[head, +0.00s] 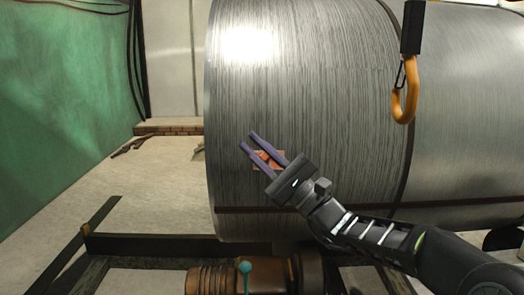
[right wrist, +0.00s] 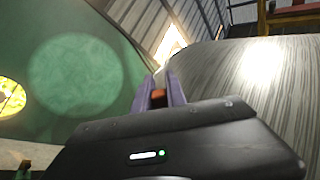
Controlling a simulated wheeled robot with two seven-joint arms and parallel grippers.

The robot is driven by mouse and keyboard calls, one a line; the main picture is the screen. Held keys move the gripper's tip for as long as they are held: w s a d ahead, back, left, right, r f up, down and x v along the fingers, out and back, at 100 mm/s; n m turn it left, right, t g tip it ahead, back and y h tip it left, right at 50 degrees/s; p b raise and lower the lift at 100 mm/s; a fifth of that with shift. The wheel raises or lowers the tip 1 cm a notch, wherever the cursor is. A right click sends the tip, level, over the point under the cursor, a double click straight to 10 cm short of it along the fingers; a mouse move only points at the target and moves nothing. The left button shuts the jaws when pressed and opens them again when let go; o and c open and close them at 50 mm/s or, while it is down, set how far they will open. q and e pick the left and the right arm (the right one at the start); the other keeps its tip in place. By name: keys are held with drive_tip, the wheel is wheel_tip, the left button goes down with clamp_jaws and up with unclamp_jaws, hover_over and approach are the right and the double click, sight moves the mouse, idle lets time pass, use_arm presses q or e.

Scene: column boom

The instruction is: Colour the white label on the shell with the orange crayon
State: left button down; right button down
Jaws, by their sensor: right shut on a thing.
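The shell is the big grey metal cylinder (head: 310,90) that fills the middle of the head view. The label (head: 271,158) is a small patch low on its left part. It looks orange-brown with paler bits, and my fingers cover part of it. My right gripper (head: 248,141) reaches in from the lower right, with its two purple fingers over the label. In the right wrist view the fingers are shut on the orange crayon (right wrist: 158,97), which shows as a short orange piece between them. I cannot tell whether its tip touches the shell. My left gripper is not in view.
An orange hook (head: 404,100) hangs in front of the shell at the upper right. Dark beams (head: 150,243) lie below the shell, near a brown ribbed part (head: 208,279) and a teal knob (head: 245,267). A green sheet (head: 60,110) hangs at the left; the pale floor there is mostly clear.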

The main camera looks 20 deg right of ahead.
drive_tip(key=a, duration=0.1)
drive_tip(key=w+a+b, duration=0.1)
drive_tip(key=a, duration=0.1)
idle(0.6)
drive_tip(key=s+a+b, duration=0.1)
drive_tip(key=s+b, duration=0.3)
drive_tip(key=s, duration=0.2)
drive_tip(key=shift+a, duration=0.25)
drive_tip(key=shift+r, duration=0.1)
